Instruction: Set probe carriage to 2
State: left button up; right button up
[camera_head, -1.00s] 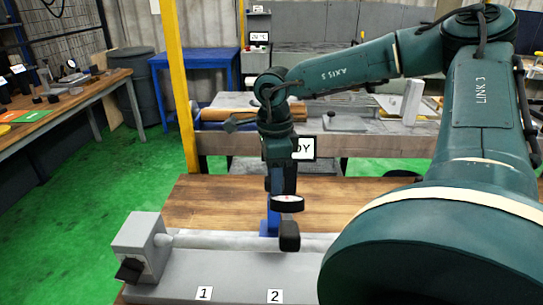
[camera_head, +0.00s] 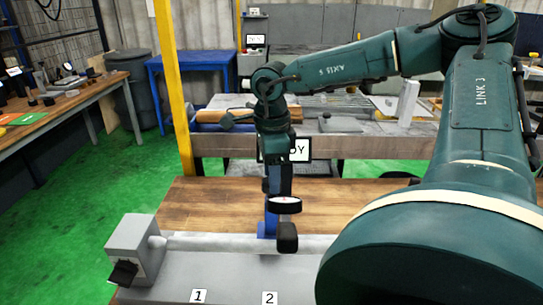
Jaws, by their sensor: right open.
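The grey grinder bed (camera_head: 215,268) runs across the bottom of the view, with white labels 1 (camera_head: 199,296) and 2 (camera_head: 270,298) on its front. A blue upright part (camera_head: 267,226), which looks like the probe carriage, stands at the bar behind label 2. A dark-rimmed round dial (camera_head: 285,205) with a white face shows in front of it. My right gripper (camera_head: 284,222) points down at this spot, and its black finger pad overlaps the bar in the picture. It is open; whether it touches the carriage cannot be told. My left gripper is out of view.
A grey head block with a black knob (camera_head: 123,273) stands at the bed's left end. The wooden tabletop (camera_head: 215,205) behind the bed is mostly clear. A yellow post (camera_head: 172,90) and a blue table (camera_head: 190,62) stand farther back. My right arm covers the right side.

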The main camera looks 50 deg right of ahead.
notch_tip(320, 180, up, 12)
jog(key=shift+r, duration=0.15)
dwell(0.7)
